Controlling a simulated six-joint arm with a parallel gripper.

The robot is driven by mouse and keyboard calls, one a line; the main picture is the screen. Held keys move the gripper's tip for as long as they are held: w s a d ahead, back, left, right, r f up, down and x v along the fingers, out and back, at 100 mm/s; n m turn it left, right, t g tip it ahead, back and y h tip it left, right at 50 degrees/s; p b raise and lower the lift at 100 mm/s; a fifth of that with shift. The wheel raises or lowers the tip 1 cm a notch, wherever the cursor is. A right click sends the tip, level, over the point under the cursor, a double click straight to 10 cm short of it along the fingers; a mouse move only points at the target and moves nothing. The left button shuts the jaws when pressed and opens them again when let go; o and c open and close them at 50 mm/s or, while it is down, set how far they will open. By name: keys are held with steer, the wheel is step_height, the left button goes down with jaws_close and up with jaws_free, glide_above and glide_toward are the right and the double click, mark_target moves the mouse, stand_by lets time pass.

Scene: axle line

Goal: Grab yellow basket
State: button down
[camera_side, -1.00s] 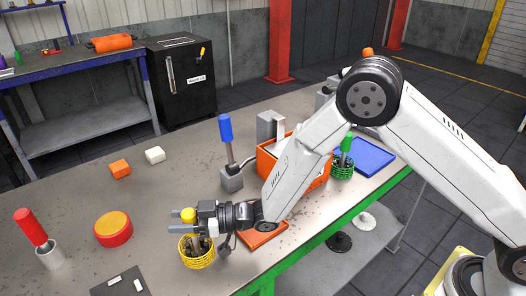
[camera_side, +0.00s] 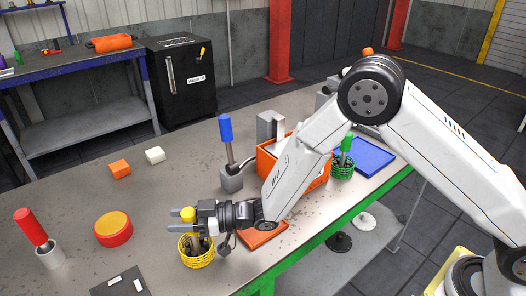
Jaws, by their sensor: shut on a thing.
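The yellow basket (camera_side: 197,252) is a small wire basket standing on the table near its front edge. A tool with a yellow top (camera_side: 188,214) rises out of it. My gripper (camera_side: 181,221) reaches in from the right, level, just above the basket's rim, with its fingers at the yellow-topped tool. It is shut on this tool, as far as the view shows; the fingers partly hide the contact and the inside of the basket.
An orange plate (camera_side: 264,236) lies just right of the basket. A dark plate (camera_side: 120,282), a red and yellow disc (camera_side: 114,229) and a red-handled tool in a metal cup (camera_side: 50,256) are to the left. A blue-handled tool (camera_side: 226,130) stands behind. Free table lies between.

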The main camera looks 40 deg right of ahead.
step_height(320, 180, up, 28)
stand_by(0.7)
steer(key=shift+d+f, duration=0.1)
steer(key=shift+d, duration=0.05)
stand_by(0.5)
